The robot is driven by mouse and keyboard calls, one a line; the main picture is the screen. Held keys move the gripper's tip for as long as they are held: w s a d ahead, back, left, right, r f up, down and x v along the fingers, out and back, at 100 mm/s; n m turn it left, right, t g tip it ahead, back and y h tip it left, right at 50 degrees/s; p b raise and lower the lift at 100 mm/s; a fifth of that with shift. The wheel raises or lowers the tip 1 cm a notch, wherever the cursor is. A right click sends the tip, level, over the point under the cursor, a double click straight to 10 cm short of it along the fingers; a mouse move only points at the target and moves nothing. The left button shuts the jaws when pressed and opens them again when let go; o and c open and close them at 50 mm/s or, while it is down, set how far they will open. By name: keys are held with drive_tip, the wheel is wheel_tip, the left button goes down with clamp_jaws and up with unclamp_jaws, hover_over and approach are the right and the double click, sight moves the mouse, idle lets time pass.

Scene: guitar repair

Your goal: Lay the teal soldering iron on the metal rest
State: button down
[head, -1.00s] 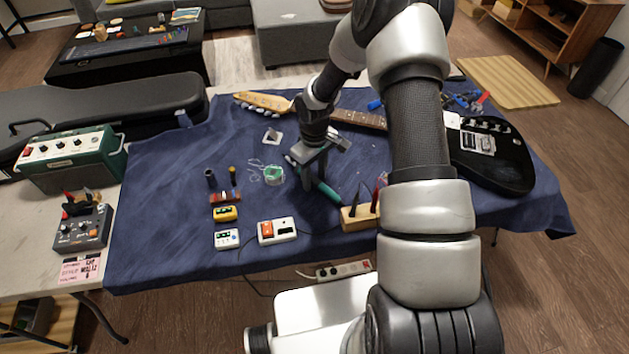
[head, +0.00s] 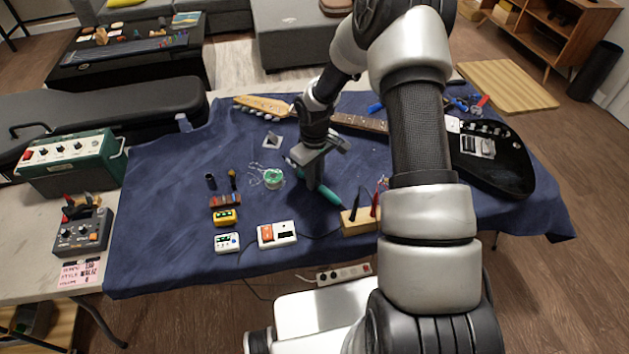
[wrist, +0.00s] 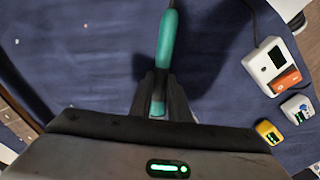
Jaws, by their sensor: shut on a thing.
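The teal soldering iron (head: 328,194) is near the middle of the blue cloth, partly hidden by my gripper (head: 312,184). In the wrist view my gripper (wrist: 161,105) is shut on the iron's teal handle (wrist: 167,45), which runs up out of the frame. I cannot tell whether the iron touches the cloth. A small grey metallic piece (head: 272,140) lies left of and behind my gripper; it may be the metal rest, but it is too small to be sure.
A green spool (head: 274,179) lies just left of my gripper. A white box with an orange switch (head: 276,234) and a wooden block holding tools (head: 357,221) stand in front. A guitar neck (head: 358,122) lies behind, the black guitar body (head: 490,160) right.

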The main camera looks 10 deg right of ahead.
drive_tip(key=r, duration=0.8)
drive_tip(key=shift+w+r, duration=0.35)
drive_tip(key=shift+w, duration=0.05)
drive_tip(key=w+a+f+n+b, duration=0.15)
drive_tip(key=w+n+b, duration=0.3)
drive_tip(key=w, duration=1.15)
drive_tip(key=shift+n+y, duration=0.3)
drive_tip(key=shift+n, duration=0.15)
drive_tip(key=shift+w+d+f+b, duration=0.1)
drive_tip(key=shift+f+b, duration=0.5)
drive_tip(key=shift+f, duration=0.9)
drive_tip(key=shift+w+d+f+b, duration=0.1)
drive_tip(key=shift+f+b, duration=0.5)
drive_tip(key=shift+f, duration=0.9)
drive_tip(key=shift+f+b, duration=0.35)
drive_tip(key=shift+f, duration=0.15)
drive_tip(key=c, duration=1.6)
unclamp_jaws()
drive_tip(key=shift+o, duration=0.2)
wheel_tip(320, 180, up, 17)
drive_tip(key=p, duration=0.2)
drive_tip(key=shift+s+d+r, duration=0.2)
drive_tip(key=shift+s+d, duration=0.1)
drive_tip(key=shift+d, duration=0.1)
